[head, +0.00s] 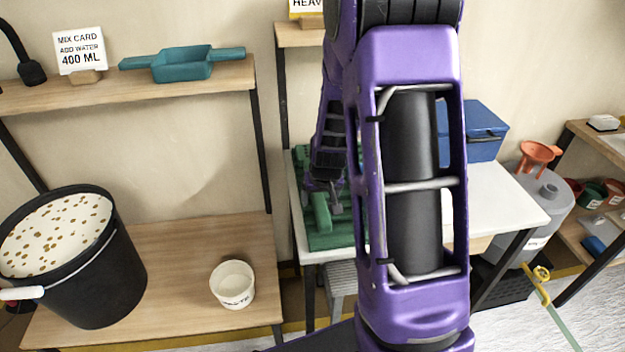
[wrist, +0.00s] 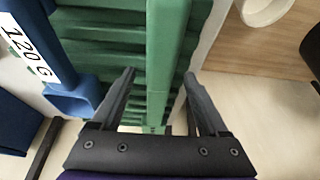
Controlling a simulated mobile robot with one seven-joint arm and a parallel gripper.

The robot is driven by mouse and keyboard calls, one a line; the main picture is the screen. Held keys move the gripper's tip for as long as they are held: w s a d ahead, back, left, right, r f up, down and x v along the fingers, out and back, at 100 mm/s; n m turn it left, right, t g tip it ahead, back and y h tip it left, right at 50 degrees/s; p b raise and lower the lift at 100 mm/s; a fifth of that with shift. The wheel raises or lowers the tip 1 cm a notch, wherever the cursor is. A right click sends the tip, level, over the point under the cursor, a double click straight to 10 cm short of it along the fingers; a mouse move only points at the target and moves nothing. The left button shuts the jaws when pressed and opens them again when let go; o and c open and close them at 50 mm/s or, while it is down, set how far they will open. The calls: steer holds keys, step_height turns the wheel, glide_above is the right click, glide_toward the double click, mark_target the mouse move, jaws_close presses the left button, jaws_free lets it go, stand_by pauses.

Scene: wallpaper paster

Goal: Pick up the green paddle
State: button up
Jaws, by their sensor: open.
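The green paddle (head: 321,212) lies on a darker green slatted rack (head: 345,238) on the white table, partly hidden by my arm in the head view. In the wrist view, a long smooth green bar, which looks like the paddle's handle (wrist: 166,45), runs between my fingers above the slats (wrist: 110,50). My gripper (wrist: 159,75) is open, with one finger on each side of the bar. Both fingers look apart from it, and nothing is held. In the head view my gripper (head: 335,197) is small, beside the paddle.
A blue tool marked 120 G (wrist: 35,55) is close left of my gripper in the wrist view. A blue box (head: 480,130) stands on the white table (head: 510,205). A black bucket (head: 95,285) and white tub (head: 232,284) stand on the left bench. A teal scoop (head: 183,65) lies on the shelf.

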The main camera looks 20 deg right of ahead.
steer(key=shift+f+b, duration=0.25)
steer(key=shift+b, duration=0.05)
stand_by(0.4)
jaws_close()
stand_by(0.5)
